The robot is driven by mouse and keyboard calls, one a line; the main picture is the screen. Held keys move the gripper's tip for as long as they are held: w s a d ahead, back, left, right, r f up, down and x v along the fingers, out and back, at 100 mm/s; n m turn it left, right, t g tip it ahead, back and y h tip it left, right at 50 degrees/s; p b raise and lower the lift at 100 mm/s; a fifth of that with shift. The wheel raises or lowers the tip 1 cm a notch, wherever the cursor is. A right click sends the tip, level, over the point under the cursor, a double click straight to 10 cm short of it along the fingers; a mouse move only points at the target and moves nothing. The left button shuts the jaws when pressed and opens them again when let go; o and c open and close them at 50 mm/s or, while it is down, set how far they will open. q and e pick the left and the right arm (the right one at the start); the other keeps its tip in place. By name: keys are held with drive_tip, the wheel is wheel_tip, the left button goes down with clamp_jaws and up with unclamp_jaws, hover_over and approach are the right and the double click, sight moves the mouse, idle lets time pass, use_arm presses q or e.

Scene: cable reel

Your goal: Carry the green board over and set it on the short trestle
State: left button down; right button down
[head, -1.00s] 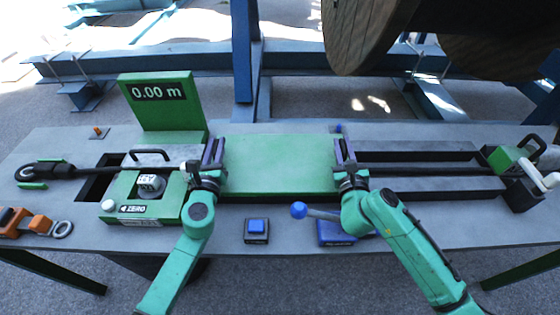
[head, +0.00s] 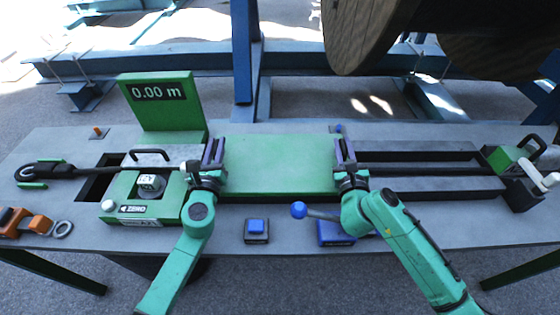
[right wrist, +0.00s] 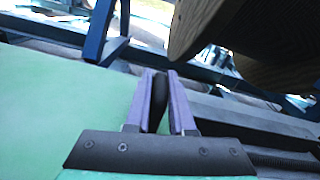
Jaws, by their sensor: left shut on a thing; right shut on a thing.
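The green board (head: 279,165) lies flat between my two grippers, over the middle of the grey bench in the head view. My left gripper (head: 213,152) is shut on its left edge. My right gripper (head: 345,152) is shut on its right edge. In the right wrist view the board (right wrist: 60,95) fills the left side, and the purple fingers of my right gripper (right wrist: 160,100) are close together at its edge. I cannot tell whether the board touches the bench. I cannot make out a short trestle for certain.
A green counter box (head: 150,190) with a 0.00 m display (head: 158,92) stands left of the board. Dark rails (head: 430,170) run to its right. A blue button (head: 256,229) and a blue-knobbed lever (head: 299,210) are in front. A wooden reel (head: 365,35) hangs behind.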

idle(0.4)
